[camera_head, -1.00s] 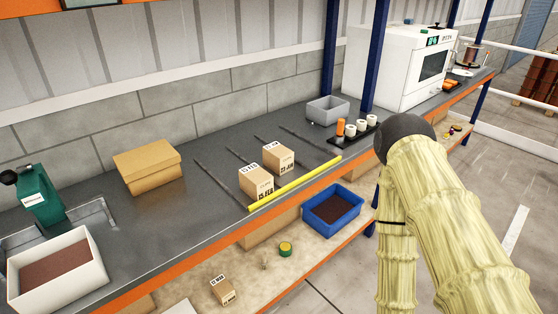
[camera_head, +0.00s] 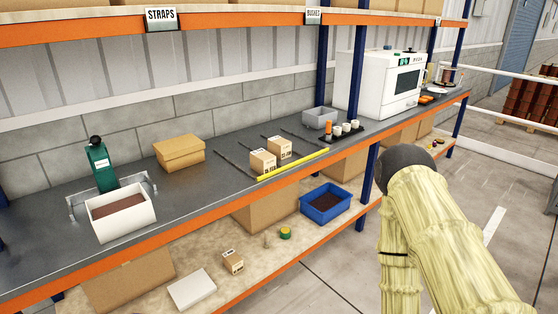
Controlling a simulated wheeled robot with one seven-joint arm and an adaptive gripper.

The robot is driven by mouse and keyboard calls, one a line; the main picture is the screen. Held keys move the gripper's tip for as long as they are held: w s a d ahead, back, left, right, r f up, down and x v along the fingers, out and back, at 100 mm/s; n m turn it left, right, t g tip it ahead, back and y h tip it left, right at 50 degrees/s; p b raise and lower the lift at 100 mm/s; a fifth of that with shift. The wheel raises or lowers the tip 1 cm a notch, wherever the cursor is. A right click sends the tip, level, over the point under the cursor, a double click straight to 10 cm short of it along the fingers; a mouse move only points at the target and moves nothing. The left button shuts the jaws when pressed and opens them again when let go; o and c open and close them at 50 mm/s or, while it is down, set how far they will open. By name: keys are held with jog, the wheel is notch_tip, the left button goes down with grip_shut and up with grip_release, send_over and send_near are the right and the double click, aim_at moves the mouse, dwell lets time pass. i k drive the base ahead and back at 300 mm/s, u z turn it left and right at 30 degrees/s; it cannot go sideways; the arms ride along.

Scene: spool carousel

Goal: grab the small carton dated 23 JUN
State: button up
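Two small tan cartons stand side by side on the grey worktop, behind a yellow strip (camera_head: 293,164) at its front edge. The right, farther carton (camera_head: 279,148) shows a date that reads like 23 JUN in the earlier head view; it is too small to read surely now. The left carton (camera_head: 263,162) reads like 15 FEB. A third small carton (camera_head: 232,262) lies on the lower shelf, its label unclear. My arm, in a pale ribbed cover, fills the lower right, well apart from the cartons. My gripper is not in view.
Thin dark rods (camera_head: 232,157) lie beside the cartons. A grey bin (camera_head: 320,118), a black tray of spools (camera_head: 326,138) and a white machine (camera_head: 385,82) stand to the right. A larger box (camera_head: 179,153) is left. A blue bin (camera_head: 326,203) sits below. Shelving overhangs the worktop.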

aim_at(278, 145)
jog(key=u, duration=0.85)
jog(key=i, duration=1.5)
jog(key=z, duration=0.15)
